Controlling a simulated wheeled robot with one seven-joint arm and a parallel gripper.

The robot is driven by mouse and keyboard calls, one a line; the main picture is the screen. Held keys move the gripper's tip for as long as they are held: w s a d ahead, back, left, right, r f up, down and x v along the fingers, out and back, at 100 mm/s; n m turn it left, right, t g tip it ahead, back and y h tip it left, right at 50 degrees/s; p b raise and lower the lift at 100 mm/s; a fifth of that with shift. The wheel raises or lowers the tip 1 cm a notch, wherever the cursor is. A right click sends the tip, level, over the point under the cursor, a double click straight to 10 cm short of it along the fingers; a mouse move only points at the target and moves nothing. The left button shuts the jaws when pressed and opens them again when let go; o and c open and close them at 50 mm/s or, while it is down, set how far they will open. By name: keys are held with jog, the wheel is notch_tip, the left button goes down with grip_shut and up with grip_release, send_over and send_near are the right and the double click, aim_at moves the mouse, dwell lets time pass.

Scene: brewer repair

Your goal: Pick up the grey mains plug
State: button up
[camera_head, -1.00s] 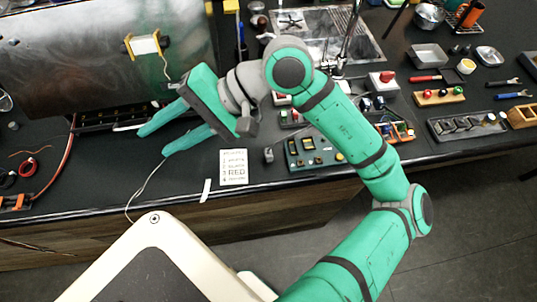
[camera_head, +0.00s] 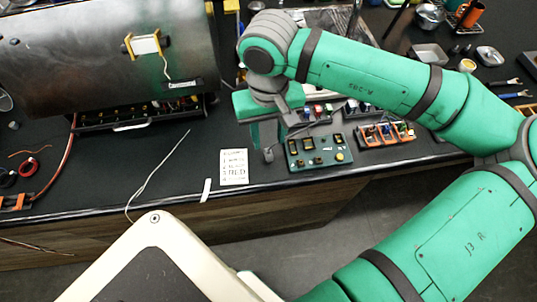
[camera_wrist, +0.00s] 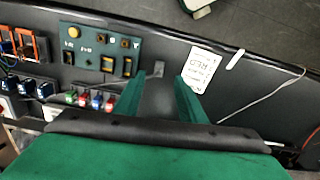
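The grey mains plug (camera_head: 268,155) lies on the dark bench between the printed card and the green switch panel. In the wrist view the small grey plug (camera_wrist: 158,69) shows beyond and between my fingertips. My gripper (camera_head: 268,143) points down close above the plug in the head view, partly hidden by my own wrist. The wrist view shows my gripper (camera_wrist: 160,77) open, its two green fingers apart with nothing seen held between them. I cannot tell the exact height left between fingertips and plug.
A green switch panel (camera_head: 319,149) is close to the right of the plug, and a white printed card (camera_head: 234,167) close to the left. A metal boiler (camera_head: 90,50) stands at back left.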

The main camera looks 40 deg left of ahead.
aim_at(269, 152)
notch_tip(269, 152, down, 4)
jog(key=shift+r, duration=0.25)
jog(key=shift+w+a+f, duration=0.15)
jog(key=shift+w+f, duration=0.05)
jog(key=shift+f, duration=1.1)
jog(key=shift+w+a+f, duration=0.15)
jog(key=shift+f, duration=1.15)
grip_shut()
